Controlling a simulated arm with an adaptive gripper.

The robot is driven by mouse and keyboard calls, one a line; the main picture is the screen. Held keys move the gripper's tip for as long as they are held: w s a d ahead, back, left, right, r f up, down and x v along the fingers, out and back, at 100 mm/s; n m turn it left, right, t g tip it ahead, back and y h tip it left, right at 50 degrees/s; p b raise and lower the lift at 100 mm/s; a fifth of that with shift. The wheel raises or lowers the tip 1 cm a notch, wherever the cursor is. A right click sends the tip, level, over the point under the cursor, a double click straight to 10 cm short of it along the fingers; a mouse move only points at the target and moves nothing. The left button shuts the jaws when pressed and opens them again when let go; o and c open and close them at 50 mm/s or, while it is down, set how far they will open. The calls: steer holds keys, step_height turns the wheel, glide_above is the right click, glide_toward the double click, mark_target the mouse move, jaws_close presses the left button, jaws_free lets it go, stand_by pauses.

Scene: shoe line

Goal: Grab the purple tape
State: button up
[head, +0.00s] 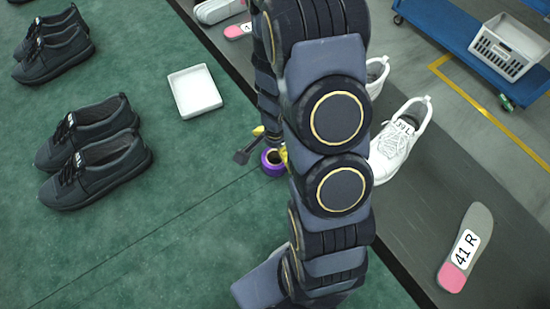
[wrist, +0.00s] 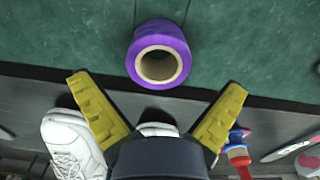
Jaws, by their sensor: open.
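The purple tape (head: 272,162) is a roll on the green mat, close to the dark belt, partly hidden by my arm in the head view. In the wrist view the purple tape (wrist: 159,37) shows whole, with its pale core and dark hole facing the camera. My gripper (wrist: 160,82) is open, with its two yellow fingers spread wide. The tape lies ahead of the fingertips, roughly centred between them, and nothing is held. In the head view my gripper (head: 266,146) is mostly hidden behind my arm, beside the tape.
A white tray (head: 195,107) stands on the green mat (head: 190,200). Black shoes (head: 97,165) stand at left. The dark belt (head: 420,220) holds a white shoe (head: 395,143) and an insole (head: 464,250). A red-and-blue brush (wrist: 238,155) lies near the right finger in the wrist view.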

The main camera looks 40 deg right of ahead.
mark_target(275, 162)
steer(key=shift+f, duration=2.4)
steer(key=c, duration=1.1)
steer(key=shift+o, duration=0.2)
